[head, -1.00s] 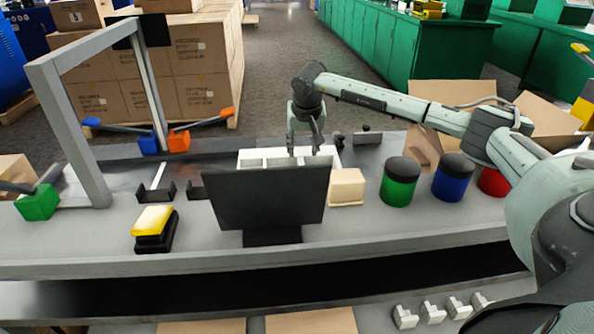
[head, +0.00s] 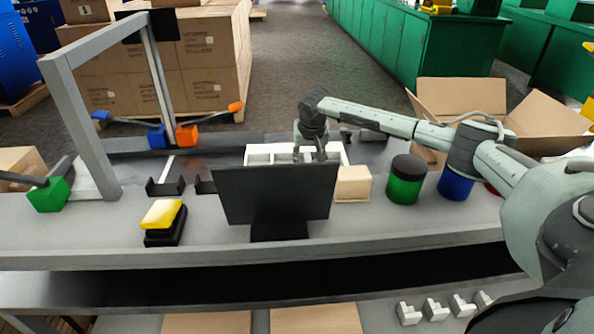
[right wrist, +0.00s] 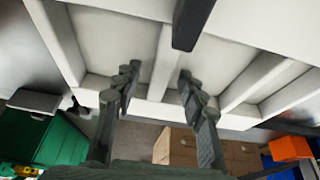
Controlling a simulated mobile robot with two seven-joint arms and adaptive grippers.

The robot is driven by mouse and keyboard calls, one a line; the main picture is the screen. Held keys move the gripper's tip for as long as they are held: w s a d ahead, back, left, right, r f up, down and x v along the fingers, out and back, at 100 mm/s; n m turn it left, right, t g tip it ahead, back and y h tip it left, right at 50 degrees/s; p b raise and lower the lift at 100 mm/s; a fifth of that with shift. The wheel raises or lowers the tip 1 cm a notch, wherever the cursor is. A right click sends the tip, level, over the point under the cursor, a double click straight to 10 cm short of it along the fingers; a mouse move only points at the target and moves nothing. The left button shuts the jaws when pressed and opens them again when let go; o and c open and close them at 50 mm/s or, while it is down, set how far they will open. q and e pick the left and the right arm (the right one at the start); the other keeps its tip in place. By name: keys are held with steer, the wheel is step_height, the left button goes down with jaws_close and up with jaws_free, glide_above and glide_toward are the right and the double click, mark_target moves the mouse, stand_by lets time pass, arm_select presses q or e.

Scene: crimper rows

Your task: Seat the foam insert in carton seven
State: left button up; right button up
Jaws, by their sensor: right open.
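My right gripper (head: 310,155) is over a white divided tray (head: 259,148) behind the black screen. The tray's white walls (right wrist: 167,55) and empty-looking compartments show around the fingers. Whether the fingers touch the tray I cannot tell. Several small pale stepped pieces (head: 408,313) sit on the lower level at front right; whether they are foam inserts is unclear. An open carton (head: 447,92) stands at the right. No carton number is readable. My left gripper is not in view.
The black screen (head: 277,195) hides the tray's front. A beige block (head: 353,184), green canister (head: 405,182) and blue canister (head: 455,184) stand to its right. A yellow-and-black object (head: 163,222) is at left, near a grey frame (head: 78,130). Closed cartons (head: 315,318) lie at front.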

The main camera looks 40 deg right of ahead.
steer(key=shift+f, duration=0.2)
stand_by(0.5)
jaws_close()
